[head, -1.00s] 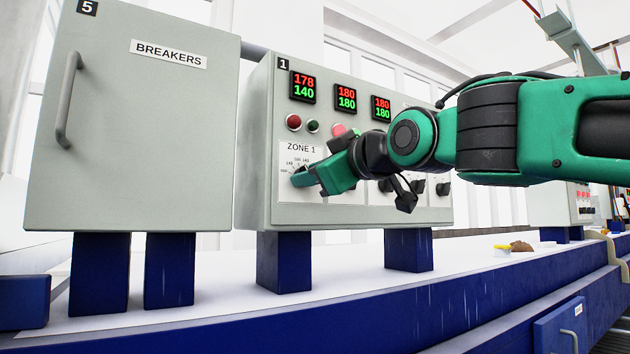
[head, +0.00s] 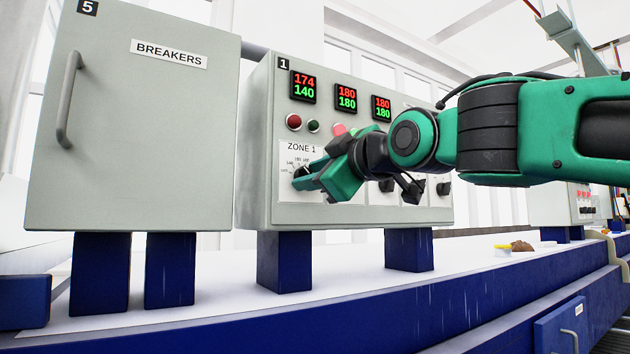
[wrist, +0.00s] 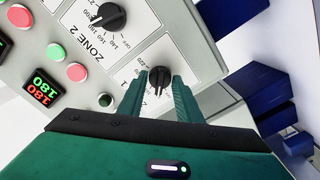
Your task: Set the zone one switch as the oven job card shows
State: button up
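The zone one switch is a black rotary knob (wrist: 160,77) on a white dial plate marked ZONE 1 (head: 302,147). The display above it (head: 304,86) reads 174 in red over 140 in green. My gripper (head: 311,176) is at this knob, its green fingers spread. In the wrist view the fingertips (wrist: 161,78) stand on either side of the knob, with a narrow gap; contact is hard to tell. The knob's pointer is partly hidden in the head view. No job card can be made out.
The zone 2 knob (wrist: 108,17) sits close beside on the same panel (head: 262,200). A breakers cabinet (head: 140,150) stands left. My arm hides part of the panel's right side.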

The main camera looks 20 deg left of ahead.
jog(key=shift+o, duration=1)
jog(key=shift+w, duration=0.1)
jog(key=v, duration=1.1)
jog(key=shift+w, duration=0.1)
